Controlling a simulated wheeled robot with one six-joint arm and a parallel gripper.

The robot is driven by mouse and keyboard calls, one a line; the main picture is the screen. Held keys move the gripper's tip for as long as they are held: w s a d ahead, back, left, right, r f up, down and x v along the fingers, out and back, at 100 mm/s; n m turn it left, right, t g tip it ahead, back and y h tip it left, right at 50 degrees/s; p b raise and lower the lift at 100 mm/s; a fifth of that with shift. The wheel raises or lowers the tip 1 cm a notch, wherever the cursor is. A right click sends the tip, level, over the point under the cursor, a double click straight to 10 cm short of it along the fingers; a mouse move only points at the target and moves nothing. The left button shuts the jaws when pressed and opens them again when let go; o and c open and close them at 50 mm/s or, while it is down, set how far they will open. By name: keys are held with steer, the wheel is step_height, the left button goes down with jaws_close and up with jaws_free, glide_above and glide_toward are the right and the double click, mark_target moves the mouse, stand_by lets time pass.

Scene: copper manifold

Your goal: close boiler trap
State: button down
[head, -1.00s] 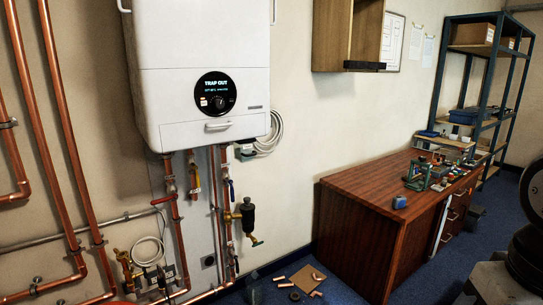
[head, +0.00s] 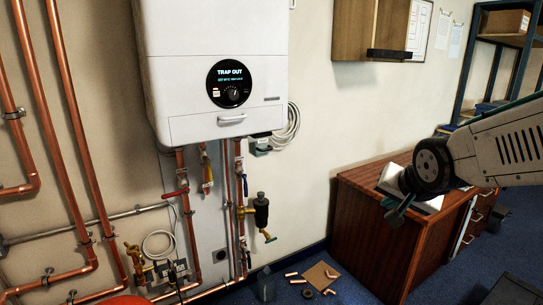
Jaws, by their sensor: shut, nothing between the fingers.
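The white boiler (head: 212,65) hangs on the wall left of centre. Its display (head: 230,78) reads "TRAP OUT", with smaller lines below too small to read surely. The trap front (head: 205,124), a white panel with a bar handle (head: 232,119), is at the boiler's lower edge; how far it stands out cannot be told. My gripper (head: 392,217) is at the right, in front of the desk, well apart from the boiler. It is shut and empty, its dark green fingers pointing down and left.
Copper pipes and valves (head: 207,180) hang below the boiler, with a black filter (head: 261,210) to their right. Loose copper fittings and a board (head: 320,275) lie on the floor. The wooden desk (head: 375,235) stands right; a cabinet (head: 370,30) hangs above.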

steer(key=w+a+f+m+t+y, duration=0.1)
steer(key=w+a+m+t+y, duration=0.1)
steer(key=w+a, duration=0.4)
steer(key=w+a+m+t+y, duration=0.1)
steer(key=w+a+t, duration=0.2)
steer(key=w, duration=0.6)
steer(key=m+t+y, duration=0.3)
steer(key=y, duration=0.4)
glide_toward(267, 150)
steer(key=x, duration=0.7)
steer(key=shift+d+f, duration=0.1)
steer(key=shift+f, duration=0.05)
